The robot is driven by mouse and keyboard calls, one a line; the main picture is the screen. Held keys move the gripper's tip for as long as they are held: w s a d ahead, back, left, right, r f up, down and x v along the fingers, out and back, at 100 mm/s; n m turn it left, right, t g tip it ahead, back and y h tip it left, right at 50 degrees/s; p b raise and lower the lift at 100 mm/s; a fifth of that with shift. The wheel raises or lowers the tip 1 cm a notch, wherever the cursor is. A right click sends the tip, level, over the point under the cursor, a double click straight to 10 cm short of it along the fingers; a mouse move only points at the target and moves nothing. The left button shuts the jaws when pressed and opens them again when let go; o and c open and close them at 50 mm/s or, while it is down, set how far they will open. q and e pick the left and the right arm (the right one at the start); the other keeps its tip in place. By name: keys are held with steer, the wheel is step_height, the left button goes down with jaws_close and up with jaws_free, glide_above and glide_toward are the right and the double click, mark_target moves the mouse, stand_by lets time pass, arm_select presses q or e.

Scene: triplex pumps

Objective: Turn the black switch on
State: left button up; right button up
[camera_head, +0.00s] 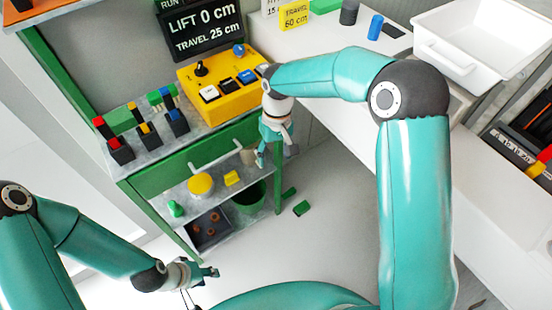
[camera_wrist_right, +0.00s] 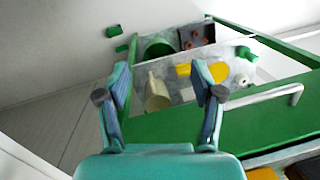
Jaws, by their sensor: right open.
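The black switch (camera_head: 228,84) is a rocker on the yellow control box (camera_head: 222,108), between a white switch (camera_head: 209,93) and a blue switch (camera_head: 246,76). I cannot tell its position. A black knob (camera_head: 201,68) stands behind the switches. My right gripper (camera_head: 275,155) points down in front of the green bench, right of and below the yellow box. In the right wrist view, its two fingers (camera_wrist_right: 163,85) are apart with nothing between them. My left gripper (camera_head: 205,274) is low at the front, away from the box; its finger opening is unclear.
Red, yellow and blue levers (camera_head: 145,130) stand left of the box. A dark sign (camera_head: 200,25) is behind it. The drawer handle (camera_head: 217,152) sticks out below. Shelves hold a yellow item (camera_head: 201,184) and a green bin (camera_head: 249,202). A white tray (camera_head: 480,50) is at right.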

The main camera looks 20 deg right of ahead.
steer(key=shift+s+d+f, duration=0.1)
steer(key=shift+s+f, duration=0.35)
steer(key=shift+f, duration=0.35)
